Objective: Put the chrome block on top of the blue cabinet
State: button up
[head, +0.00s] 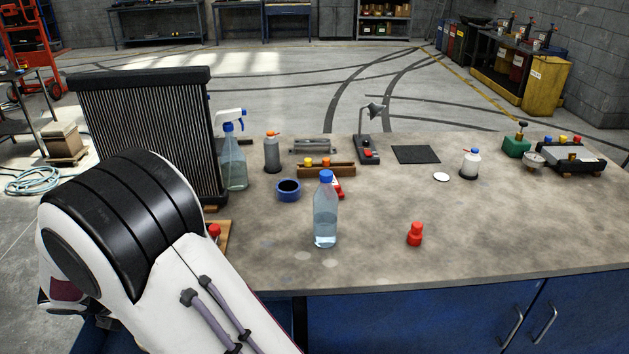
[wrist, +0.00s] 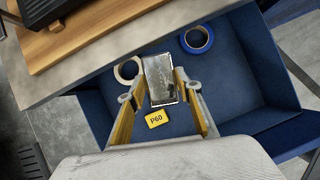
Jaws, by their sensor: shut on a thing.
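The chrome block (wrist: 158,76) is a shiny rectangular piece in the wrist view. My gripper (wrist: 160,92) is shut on it, with one finger on each side. The block is over an open blue drawer (wrist: 245,77); whether it touches the drawer floor I cannot tell. The blue cabinet (head: 420,322) carries a worn grey top (head: 370,265) in the head view. My gripper, the block and the drawer's inside do not show in the head view, where my arm fills the lower left.
The drawer also holds a blue tape roll (wrist: 197,39), a pale tape roll (wrist: 127,70) and a yellow P60 block (wrist: 156,118). On the top stand a water bottle (head: 325,215), a red cap-like piece (head: 415,234) and a tall radiator (head: 150,130). The top's right front is clear.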

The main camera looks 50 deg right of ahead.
jog(key=w+r+n, duration=0.2)
jog(key=r, duration=0.1)
jog(key=shift+d+t+y, duration=0.1)
jog(key=shift+t+y, duration=0.2)
jog(key=shift+t, duration=0.1)
jog(key=shift+n+t, duration=0.3)
jog(key=shift+n, duration=0.4)
jog(key=r, duration=0.1)
jog(key=w+d+r, duration=0.2)
jog(key=shift+d+r, duration=0.25)
jog(key=s+d+r+m, duration=0.1)
jog(key=s+d, duration=0.1)
jog(key=d, duration=0.7)
jog(key=s+d+r+m+g, duration=0.1)
jog(key=s+d+r+m, duration=0.1)
jog(key=d, duration=0.7)
jog(key=s+d+r+m+g+h, duration=0.1)
jog(key=s+d, duration=0.3)
jog(key=d, duration=0.5)
jog(key=shift+s+d+r+m, duration=0.3)
jog(key=shift+r+m, duration=0.2)
jog(key=shift+m, duration=0.1)
jog(key=shift+w+f, duration=0.1)
jog(key=shift+f, duration=3.05)
jog(key=shift+f, duration=1.9)
